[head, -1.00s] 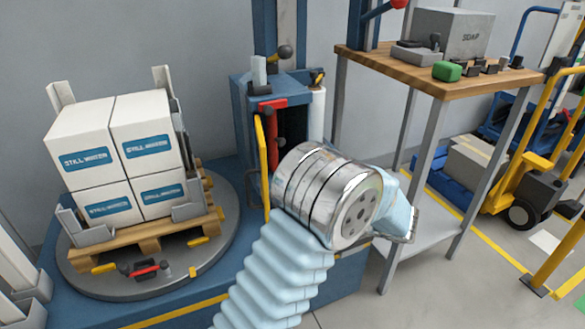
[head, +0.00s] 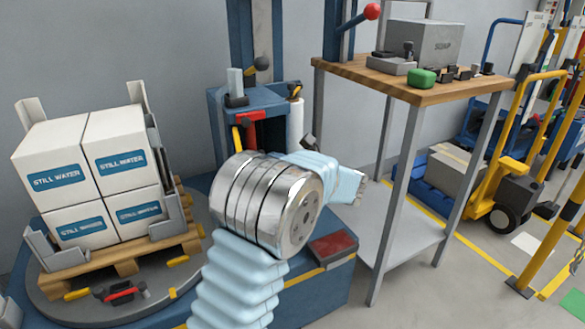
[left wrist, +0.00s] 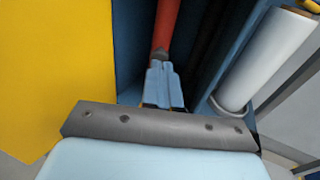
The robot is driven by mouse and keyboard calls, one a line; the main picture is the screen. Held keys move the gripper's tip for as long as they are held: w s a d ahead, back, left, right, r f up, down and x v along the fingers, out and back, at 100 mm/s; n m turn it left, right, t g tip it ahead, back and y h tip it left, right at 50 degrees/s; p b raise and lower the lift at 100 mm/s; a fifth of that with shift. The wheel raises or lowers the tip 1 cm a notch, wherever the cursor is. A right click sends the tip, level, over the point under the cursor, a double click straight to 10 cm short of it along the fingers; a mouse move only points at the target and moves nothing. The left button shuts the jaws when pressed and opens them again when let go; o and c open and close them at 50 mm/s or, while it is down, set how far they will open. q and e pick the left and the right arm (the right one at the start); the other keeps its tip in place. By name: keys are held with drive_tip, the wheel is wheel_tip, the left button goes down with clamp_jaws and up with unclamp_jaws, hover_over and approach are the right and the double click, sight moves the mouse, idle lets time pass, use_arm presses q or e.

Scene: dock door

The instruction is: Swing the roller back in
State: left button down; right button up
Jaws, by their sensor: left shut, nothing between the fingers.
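The wrapping machine's blue carriage (head: 222,112) stands at the back middle. A white upright roll (head: 296,120) is on its right side; it also shows in the left wrist view (left wrist: 268,58). A red piece (head: 252,117) and a yellow panel (head: 237,139) are at its front left. The left wrist view shows a red rounded bar (left wrist: 164,24) and the large yellow panel (left wrist: 55,65) close by. My left gripper (left wrist: 164,72) is shut and empty, its tips near the red bar; contact cannot be told. My arm hides the carriage's lower part. My right gripper is out of view.
Boxes marked still water (head: 58,176) sit on a pallet (head: 112,262) on a round turntable (head: 200,232) at left. A wooden-topped bench (head: 440,88) with a grey box and small items stands at right. A yellow cart (head: 500,180) is beyond it.

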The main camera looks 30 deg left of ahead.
use_arm(q)
drive_tip(key=shift+w+a, duration=0.15)
drive_tip(key=shift+a, duration=0.75)
drive_tip(key=a, duration=0.1)
drive_tip(key=s+a+m+t+p, duration=0.1)
drive_tip(key=a+t+p, duration=0.1)
drive_tip(key=shift+s+a, duration=0.4)
